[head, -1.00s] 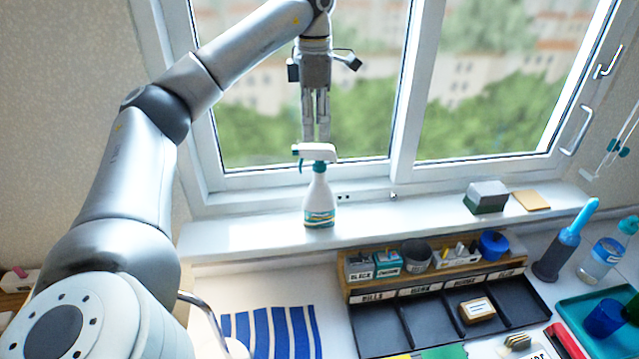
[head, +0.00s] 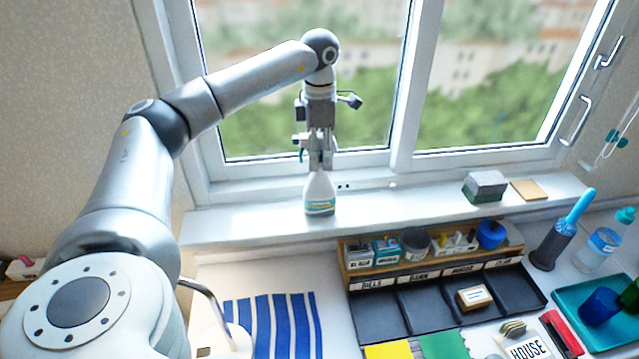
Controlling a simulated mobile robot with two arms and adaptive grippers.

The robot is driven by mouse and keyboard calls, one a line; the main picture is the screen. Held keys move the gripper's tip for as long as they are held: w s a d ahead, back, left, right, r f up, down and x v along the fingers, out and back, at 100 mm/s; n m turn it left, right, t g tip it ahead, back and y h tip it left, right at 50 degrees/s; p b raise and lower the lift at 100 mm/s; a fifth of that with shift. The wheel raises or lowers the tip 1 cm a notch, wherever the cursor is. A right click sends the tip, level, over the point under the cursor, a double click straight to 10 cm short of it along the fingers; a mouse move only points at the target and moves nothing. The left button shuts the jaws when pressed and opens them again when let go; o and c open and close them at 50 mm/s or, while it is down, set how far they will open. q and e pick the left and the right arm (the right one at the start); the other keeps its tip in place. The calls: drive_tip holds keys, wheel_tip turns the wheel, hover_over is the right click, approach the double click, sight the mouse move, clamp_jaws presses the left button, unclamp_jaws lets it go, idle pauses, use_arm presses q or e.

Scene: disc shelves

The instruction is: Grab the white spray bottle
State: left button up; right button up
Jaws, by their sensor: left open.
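The white spray bottle (head: 320,194) stands upright on the window sill, with a teal and yellow band near its base. My left gripper (head: 319,160) points straight down over the bottle from above. Its fingers are open and reach down around the bottle's head and neck. The white spray head is mostly hidden behind the gripper; a bit of the teal trigger shows at its left. I cannot tell whether the fingers touch the bottle. My right gripper is not in view.
The window frame (head: 401,95) rises close behind the bottle. Right on the sill lie a grey-green block (head: 485,187) and a tan pad (head: 530,190). Below are a wooden organizer (head: 345,262), a striped blue cloth (head: 270,325), a blue-handled brush (head: 565,235) and a clear bottle (head: 598,250).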

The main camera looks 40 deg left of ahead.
use_arm(q)
clamp_jaws()
idle(0.3)
drive_tip(key=shift+w+r, duration=0.1)
idle(0.4)
